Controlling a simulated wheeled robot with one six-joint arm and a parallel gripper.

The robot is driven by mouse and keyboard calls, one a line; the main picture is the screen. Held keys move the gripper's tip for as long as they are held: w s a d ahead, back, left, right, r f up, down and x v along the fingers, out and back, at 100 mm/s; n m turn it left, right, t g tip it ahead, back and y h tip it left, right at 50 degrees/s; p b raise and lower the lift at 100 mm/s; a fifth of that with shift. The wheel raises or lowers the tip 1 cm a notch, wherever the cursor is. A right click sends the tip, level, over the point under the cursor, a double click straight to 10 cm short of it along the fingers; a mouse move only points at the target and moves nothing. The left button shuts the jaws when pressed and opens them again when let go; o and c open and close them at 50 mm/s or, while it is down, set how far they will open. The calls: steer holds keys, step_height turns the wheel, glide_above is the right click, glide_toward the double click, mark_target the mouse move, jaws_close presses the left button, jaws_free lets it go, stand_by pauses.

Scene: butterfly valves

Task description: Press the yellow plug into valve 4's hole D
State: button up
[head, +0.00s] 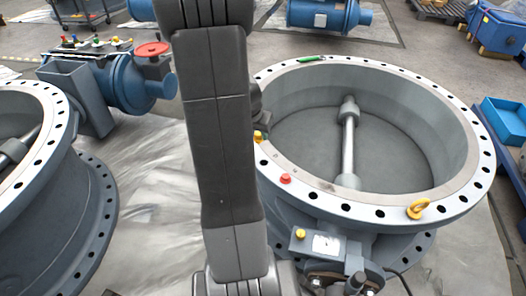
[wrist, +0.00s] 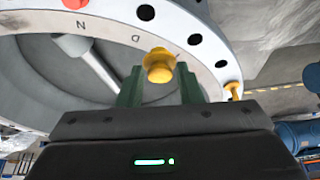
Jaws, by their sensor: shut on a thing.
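The yellow plug (wrist: 158,68) sits between the two green fingers of my gripper (wrist: 157,80), which is shut on it. The flange (wrist: 115,27) of a large valve lies beyond, with the letter D beside an empty dark hole (wrist: 146,12). In the picture the plug is below and right of that hole and apart from it; its height above the flange is hard to judge. In the head view, a yellow piece (head: 258,137) at the flange's left edge appears to be the plug. My arm hides most of the gripper there.
A red plug (head: 285,179) sits in the flange near the letter N. A yellow eye (head: 418,209) and a green piece (head: 311,59) are on the same rim. A second valve (head: 55,195) stands left. A blue bin (head: 505,120) is at right.

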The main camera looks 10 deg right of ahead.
steer(key=shift+s+d+f+m+h+b, duration=0.2)
steer(key=shift+d+f+m+b, duration=0.15)
steer(key=shift+f+b, duration=0.4)
steer(key=shift+s+d+f+m+h+b, duration=0.15)
steer(key=shift+d+f+m+b, duration=0.1)
steer(key=shift+d+f+b, duration=0.4)
steer(key=shift+a, duration=0.15)
steer(key=shift+f+b, duration=2.15)
steer(key=shift+f, duration=0.6)
steer(key=shift+a+b, duration=0.1)
steer(key=shift+b, duration=0.5)
steer(key=shift+f+b, duration=0.95)
steer(key=shift+b, duration=0.35)
steer(key=shift+s+f+b, duration=0.1)
steer(key=shift+f+b, duration=0.3)
steer(key=o, duration=1.5)
steer(key=shift+o, duration=0.2)
steer(key=shift+r, duration=0.15)
